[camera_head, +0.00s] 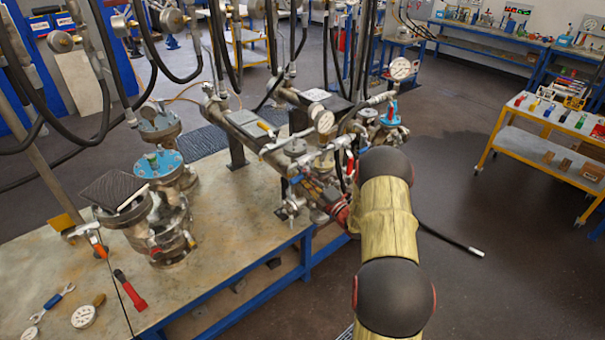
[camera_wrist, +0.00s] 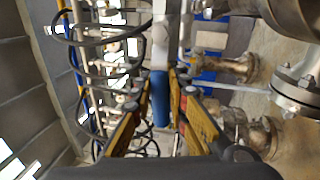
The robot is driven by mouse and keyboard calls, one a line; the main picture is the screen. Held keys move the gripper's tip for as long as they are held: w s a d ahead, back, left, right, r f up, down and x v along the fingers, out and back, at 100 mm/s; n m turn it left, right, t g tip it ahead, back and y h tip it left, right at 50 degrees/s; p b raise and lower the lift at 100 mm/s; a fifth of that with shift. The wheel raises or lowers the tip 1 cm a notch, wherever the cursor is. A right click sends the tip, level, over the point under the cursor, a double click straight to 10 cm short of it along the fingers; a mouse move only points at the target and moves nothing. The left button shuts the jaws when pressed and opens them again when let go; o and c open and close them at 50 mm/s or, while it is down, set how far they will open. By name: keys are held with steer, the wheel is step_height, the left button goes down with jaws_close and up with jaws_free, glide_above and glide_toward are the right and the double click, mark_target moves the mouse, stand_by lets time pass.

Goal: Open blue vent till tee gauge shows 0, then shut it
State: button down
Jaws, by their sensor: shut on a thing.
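In the wrist view my gripper (camera_wrist: 161,78) has its two yellow fingers closed on either side of the blue vent handle (camera_wrist: 160,98). The handle runs between the fingers from a pale metal valve part (camera_wrist: 161,40). I cannot tell which is the tee gauge, and the needles are too small to read.
Flanged vessels (camera_head: 160,225) stand on the metal table (camera_head: 225,235), with blue-topped flanges behind. A red-handled tool (camera_head: 130,290), a wrench (camera_head: 52,302) and a loose gauge (camera_head: 84,316) lie at front left. Black hoses hang overhead. A yellow cart (camera_head: 510,145) stands at right.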

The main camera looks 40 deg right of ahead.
steer(key=shift+r+m+p, duration=0.3)
steer(key=shift+m+p, duration=0.05)
steer(key=shift+m, duration=0.25)
steer(key=c, duration=1.7)
jaws_free()
steer(key=shift+c, duration=0.2)
steer(key=s+f, duration=0.2)
steer(key=s, duration=0.9)
steer(key=shift+s+d+f, duration=0.25)
steer(key=shift+s, duration=0.1)
